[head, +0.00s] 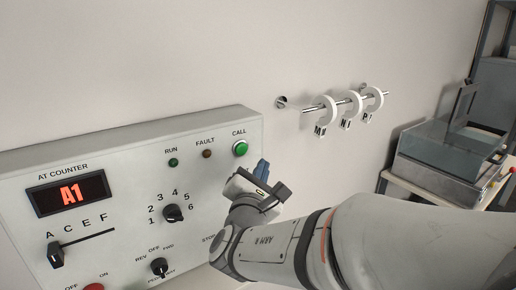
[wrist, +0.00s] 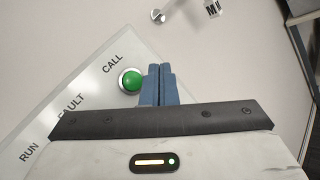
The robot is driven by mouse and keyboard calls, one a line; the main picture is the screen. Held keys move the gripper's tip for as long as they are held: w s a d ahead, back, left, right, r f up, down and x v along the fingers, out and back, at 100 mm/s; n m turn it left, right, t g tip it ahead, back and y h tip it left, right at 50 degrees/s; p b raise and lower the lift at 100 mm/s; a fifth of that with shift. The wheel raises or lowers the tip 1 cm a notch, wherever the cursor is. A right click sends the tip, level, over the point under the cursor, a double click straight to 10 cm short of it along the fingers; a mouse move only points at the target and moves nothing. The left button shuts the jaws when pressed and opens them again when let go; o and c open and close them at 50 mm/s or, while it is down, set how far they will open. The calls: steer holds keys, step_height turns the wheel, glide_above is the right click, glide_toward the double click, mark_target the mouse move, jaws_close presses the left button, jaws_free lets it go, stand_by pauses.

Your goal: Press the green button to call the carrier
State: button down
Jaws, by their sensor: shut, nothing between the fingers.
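The green CALL button (head: 240,148) sits at the upper right of a light grey control panel (head: 110,165) on the wall. My gripper (head: 263,168) is just below and to the right of the button, its blue fingers together and empty. In the wrist view the green button (wrist: 130,80) lies just left of my gripper's fingertips (wrist: 159,68), under the word CALL. Whether a fingertip touches the button cannot be told; in the head view there is a small gap.
The panel also bears a RUN lamp (head: 173,162), a FAULT lamp (head: 207,153), an A1 display (head: 70,193), a numbered knob (head: 173,213) and a slider (head: 56,254). A wall rail (head: 334,104) with white tagged rings is right of the panel. A clear-sided machine (head: 450,150) stands far right.

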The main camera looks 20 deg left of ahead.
mark_target(246, 158)
steer(key=shift+w+a, duration=1.95)
steer(key=shift+a, duration=0.3)
stand_by(0.4)
steer(key=shift+w+a+b, duration=0.3)
